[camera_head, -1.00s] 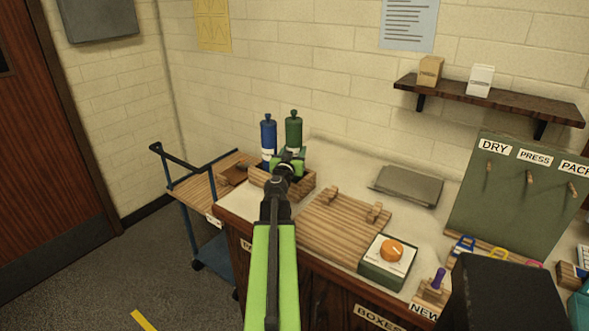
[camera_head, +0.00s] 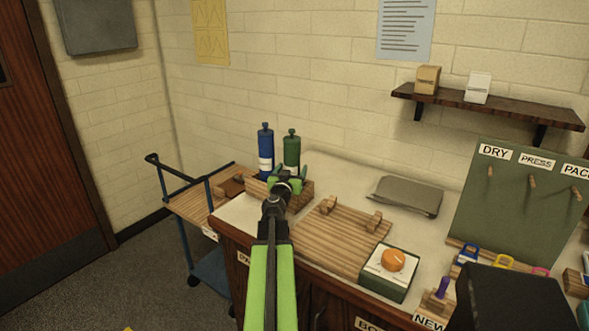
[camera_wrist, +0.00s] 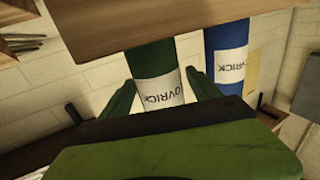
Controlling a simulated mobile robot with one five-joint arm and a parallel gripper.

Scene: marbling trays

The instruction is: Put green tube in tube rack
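The green tube (camera_head: 292,147) stands upright at the wooden tube rack (camera_head: 302,197), right of the blue tube (camera_head: 265,141). In the wrist view, which is upside down, the lower end of the green tube (camera_wrist: 153,62) goes behind the wooden rack wall (camera_wrist: 95,32), as does that of the blue tube (camera_wrist: 226,55). My gripper (camera_head: 288,170) is in front of the green tube. Its fingers (camera_wrist: 160,76) are spread on either side of the labelled part, with a visible gap at the right finger. The tube's bottom is hidden.
A wooden board (camera_head: 335,240) with two blocks lies right of the rack. Behind it is a grey slab (camera_head: 407,194). A cart (camera_head: 185,205) stands left of the bench.

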